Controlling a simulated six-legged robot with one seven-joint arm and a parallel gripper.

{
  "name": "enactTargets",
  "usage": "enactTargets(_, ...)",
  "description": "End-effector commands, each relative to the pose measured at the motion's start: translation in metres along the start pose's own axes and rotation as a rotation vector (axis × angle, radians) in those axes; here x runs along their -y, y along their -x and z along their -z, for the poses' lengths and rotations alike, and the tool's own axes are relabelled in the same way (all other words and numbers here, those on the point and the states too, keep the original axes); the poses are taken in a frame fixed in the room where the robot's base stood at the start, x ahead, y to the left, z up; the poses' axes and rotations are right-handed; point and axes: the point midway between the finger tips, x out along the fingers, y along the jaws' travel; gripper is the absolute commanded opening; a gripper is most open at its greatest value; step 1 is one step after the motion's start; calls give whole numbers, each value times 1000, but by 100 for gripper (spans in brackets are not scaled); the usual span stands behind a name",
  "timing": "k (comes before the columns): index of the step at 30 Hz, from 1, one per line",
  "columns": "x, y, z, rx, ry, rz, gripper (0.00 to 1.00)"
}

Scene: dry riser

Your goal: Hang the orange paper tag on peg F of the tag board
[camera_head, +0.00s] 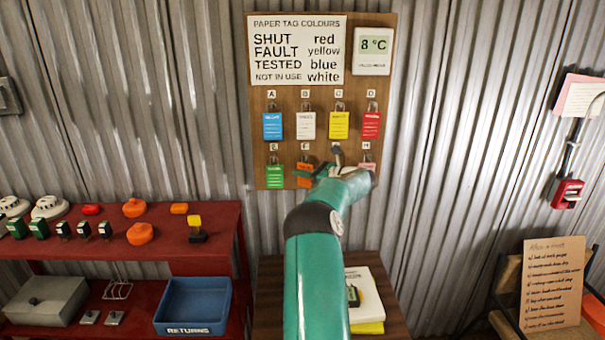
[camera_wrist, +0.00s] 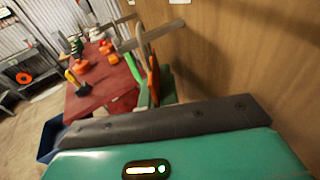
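The orange paper tag (camera_head: 304,181) hangs at the peg F place in the lower row of the wooden tag board (camera_head: 287,150). In the wrist view the orange tag (camera_wrist: 154,78) shows nearly edge-on, below a grey peg (camera_wrist: 165,31) with a grey loop beside it. My gripper (camera_head: 324,165) is at the board, just right of and partly in front of the orange tag. Its fingers look spread apart, and I see no firm grip on the tag. Whether the loop is fully around the peg is unclear. My gripper covers the peg G area.
Blue (camera_head: 272,126), white (camera_head: 306,125), yellow (camera_head: 339,125) and red (camera_head: 371,125) tags fill the top row. A green tag (camera_head: 275,176) hangs at E, left of the orange one. A red bench (camera_head: 190,240) with a blue returns tray (camera_head: 193,306) stands left.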

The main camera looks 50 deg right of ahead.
Motion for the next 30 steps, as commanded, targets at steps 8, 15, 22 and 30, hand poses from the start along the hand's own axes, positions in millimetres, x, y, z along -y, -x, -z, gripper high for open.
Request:
enactTargets(8,0,0,0,0,0,0,0)
enactTargets(15,0,0,0,0,0,0,7)
enactTargets(22,1,0,0,0,0,3,28)
enactTargets(30,2,2,-1,1,1,7,28)
